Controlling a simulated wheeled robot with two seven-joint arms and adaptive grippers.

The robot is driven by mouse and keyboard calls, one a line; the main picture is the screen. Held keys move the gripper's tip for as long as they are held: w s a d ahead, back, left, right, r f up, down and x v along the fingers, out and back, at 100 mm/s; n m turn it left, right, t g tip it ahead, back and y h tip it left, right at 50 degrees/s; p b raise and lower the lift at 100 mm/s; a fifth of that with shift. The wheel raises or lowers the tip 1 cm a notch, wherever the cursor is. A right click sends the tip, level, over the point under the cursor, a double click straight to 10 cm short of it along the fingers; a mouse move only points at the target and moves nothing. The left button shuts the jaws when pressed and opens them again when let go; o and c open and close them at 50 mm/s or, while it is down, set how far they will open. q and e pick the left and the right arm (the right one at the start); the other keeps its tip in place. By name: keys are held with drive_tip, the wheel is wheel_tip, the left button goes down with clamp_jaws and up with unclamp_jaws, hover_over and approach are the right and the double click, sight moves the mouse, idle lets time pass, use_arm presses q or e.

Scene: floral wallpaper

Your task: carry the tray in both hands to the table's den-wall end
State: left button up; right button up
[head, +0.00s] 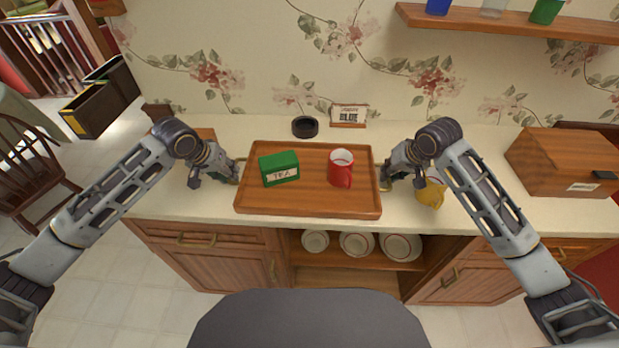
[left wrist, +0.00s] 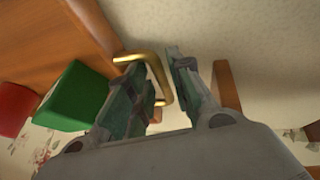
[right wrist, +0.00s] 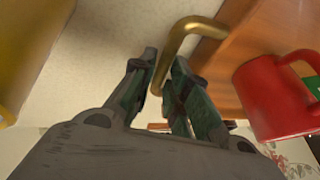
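The wooden tray (head: 300,207) lies on the pale counter and carries a green tea box (head: 279,168) and a red mug (head: 341,168). My left gripper (head: 238,172) is at the tray's left brass handle (left wrist: 163,82). Its fingers (left wrist: 160,60) stand either side of the bar, with a gap visible beside it. My right gripper (head: 384,175) is at the tray's right brass handle (right wrist: 178,38). Its fingers (right wrist: 165,58) are close together on the bar. The handles are mostly hidden by the grippers in the head view.
A yellow mug (head: 431,192) stands right of the tray, close to my right gripper. A wooden bread box (head: 562,164) is at the counter's right. A dark round dish (head: 305,126) and a small sign (head: 348,115) sit behind the tray. A shelf (head: 500,21) hangs above.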

use_arm(q)
drive_tip(key=shift+w+d+f, duration=0.1)
drive_tip(key=shift+w+f, duration=0.05)
drive_tip(key=shift+f, duration=0.2)
use_arm(e)
drive_tip(key=shift+w+f, duration=0.15)
drive_tip(key=shift+f, duration=0.2)
use_arm(q)
drive_tip(key=c, duration=0.3)
use_arm(e)
drive_tip(key=c, duration=0.4)
use_arm(q)
clamp_jaws()
use_arm(e)
clamp_jaws()
use_arm(q)
drive_tip(key=shift+r, duration=0.1)
